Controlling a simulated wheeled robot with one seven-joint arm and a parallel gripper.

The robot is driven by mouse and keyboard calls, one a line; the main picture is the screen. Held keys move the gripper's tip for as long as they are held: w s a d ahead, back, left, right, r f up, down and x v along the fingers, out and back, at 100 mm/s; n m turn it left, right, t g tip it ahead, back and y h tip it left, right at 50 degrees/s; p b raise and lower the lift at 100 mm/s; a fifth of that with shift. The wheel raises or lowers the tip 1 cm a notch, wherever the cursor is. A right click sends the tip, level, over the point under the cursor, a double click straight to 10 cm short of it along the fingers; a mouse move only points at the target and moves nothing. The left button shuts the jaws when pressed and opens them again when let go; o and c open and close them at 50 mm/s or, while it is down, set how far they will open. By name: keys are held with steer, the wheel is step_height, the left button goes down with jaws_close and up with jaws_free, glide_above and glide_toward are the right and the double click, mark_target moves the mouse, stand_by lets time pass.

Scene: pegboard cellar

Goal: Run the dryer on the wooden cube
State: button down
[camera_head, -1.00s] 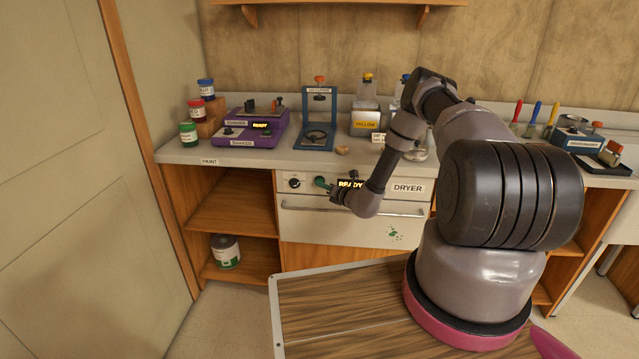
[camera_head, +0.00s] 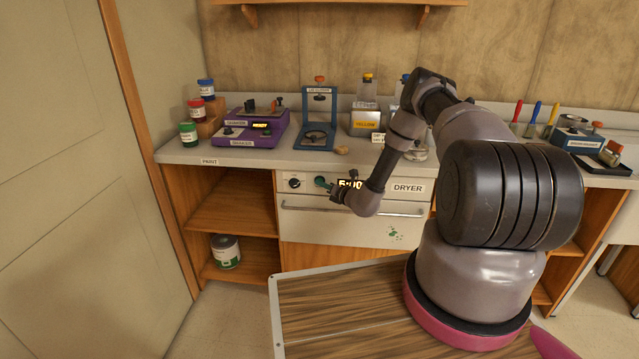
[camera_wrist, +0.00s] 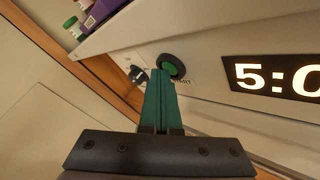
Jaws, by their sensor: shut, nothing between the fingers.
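The white dryer (camera_head: 350,225) is built in under the counter, with a "DRYER" label and a long handle across its closed front. Its display (camera_wrist: 278,77) is lit and reads "5:0…" in the wrist view; the head view shows about "5:00". A round green button with a dark rim (camera_wrist: 171,67) and a dark knob (camera_wrist: 138,76) sit on its panel. My gripper (camera_wrist: 161,75) has its teal fingers shut and empty, with the tips at the green button; I cannot tell whether they touch. The head view shows my gripper (camera_head: 322,183) in front of the panel. No wooden cube can be made out.
The counter (camera_head: 240,156) above holds a purple device (camera_head: 250,132), a blue stand (camera_head: 318,110), a yellow-labelled container (camera_head: 366,122) and paint jars (camera_head: 188,133). A small tan lump (camera_head: 341,150) lies near its front edge. A paint can (camera_head: 226,251) stands on the low shelf.

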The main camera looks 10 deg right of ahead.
steer(key=shift+s+a, duration=0.2)
steer(key=shift+s, duration=0.55)
steer(key=s, duration=0.1)
steer(key=s+a, duration=0.1)
steer(key=s, duration=0.2)
steer(key=shift+s+a, duration=0.3)
steer(key=shift+s, duration=0.05)
stand_by(0.3)
